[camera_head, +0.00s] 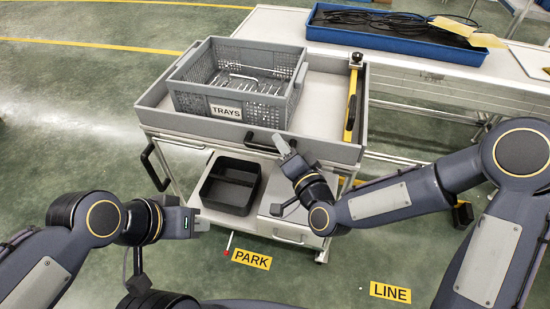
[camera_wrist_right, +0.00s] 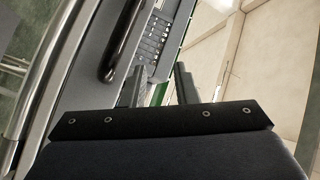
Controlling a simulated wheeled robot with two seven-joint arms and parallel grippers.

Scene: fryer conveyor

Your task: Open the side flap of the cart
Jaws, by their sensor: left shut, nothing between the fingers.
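The cart (camera_head: 180,122) is grey with raised walls around its top. A yellow bar (camera_head: 351,110) with a black knob lies along its right end wall. A dark handle (camera_head: 262,146) is on the near side wall, and also shows in the right wrist view (camera_wrist_right: 124,40). I cannot tell which wall is the hinged flap. My right gripper (camera_head: 284,147) is at the near wall, just right of the handle; in the wrist view its fingers (camera_wrist_right: 163,88) are apart, with nothing seen held. My left gripper (camera_head: 203,221) is shut and empty, low in front of the cart.
A grey crate labelled TRAYS (camera_head: 190,102) holds wire racks on the cart top. A black bin (camera_head: 205,190) sits on the lower shelf. A black push handle (camera_head: 150,165) is at the left. A blue tray (camera_head: 330,36) of cables is on the bench behind.

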